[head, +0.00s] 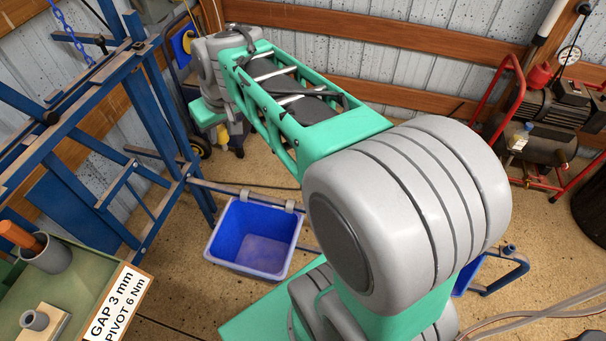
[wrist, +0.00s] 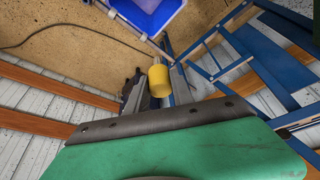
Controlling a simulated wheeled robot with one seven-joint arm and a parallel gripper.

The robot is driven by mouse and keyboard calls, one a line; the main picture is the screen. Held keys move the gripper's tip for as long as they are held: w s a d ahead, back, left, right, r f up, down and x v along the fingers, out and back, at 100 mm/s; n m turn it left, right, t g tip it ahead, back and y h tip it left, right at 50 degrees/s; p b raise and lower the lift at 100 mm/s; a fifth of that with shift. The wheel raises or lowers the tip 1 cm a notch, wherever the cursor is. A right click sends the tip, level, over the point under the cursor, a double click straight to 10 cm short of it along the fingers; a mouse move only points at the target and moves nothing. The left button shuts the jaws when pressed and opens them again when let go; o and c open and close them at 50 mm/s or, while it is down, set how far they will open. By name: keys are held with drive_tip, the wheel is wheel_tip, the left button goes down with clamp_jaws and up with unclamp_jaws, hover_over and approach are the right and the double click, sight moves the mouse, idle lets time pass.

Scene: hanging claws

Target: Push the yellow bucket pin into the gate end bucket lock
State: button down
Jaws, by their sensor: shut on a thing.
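The yellow bucket pin (wrist: 158,80) is a short, thick cylinder in the middle of the wrist view. In the head view, my gripper is small and partly hidden at the far end of my arm, beyond the blue bucket. The blue bucket (head: 255,236) hangs on a bar by grey clips; its edge also shows at the top of the wrist view (wrist: 150,12). I cannot make out the gate end bucket lock clearly in either view.
A blue steel frame (head: 150,130) stands at the left, close to my gripper. A green bench (head: 100,262) with grey cups and a sign is at lower left. A red-framed compressor (head: 545,120) stands at right. Some floor around the bucket is clear.

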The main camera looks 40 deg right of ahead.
drive_tip(key=s+d+f+n+b, duration=0.2)
drive_tip(key=d+f+b, duration=0.9)
drive_tip(key=d+f, duration=0.3)
drive_tip(key=s+d+f+n+y+b, duration=0.1)
drive_tip(key=s+d+f+n+b, duration=0.1)
drive_tip(key=d+f+b, duration=1)
wheel_tip(320, 180, down, 7)
drive_tip(key=shift+s+d+f, duration=0.15)
drive_tip(key=shift+d+f, duration=0.05)
drive_tip(key=shift+d, duration=0.75)
wheel_tip(320, 180, down, 12)
drive_tip(key=b, duration=0.8)
drive_tip(key=shift+s, duration=0.1)
drive_tip(key=shift+f+b, duration=1.5)
drive_tip(key=shift+f, duration=0.8)
drive_tip(key=c, duration=1)
unclamp_jaws()
drive_tip(key=shift+r, duration=0.1)
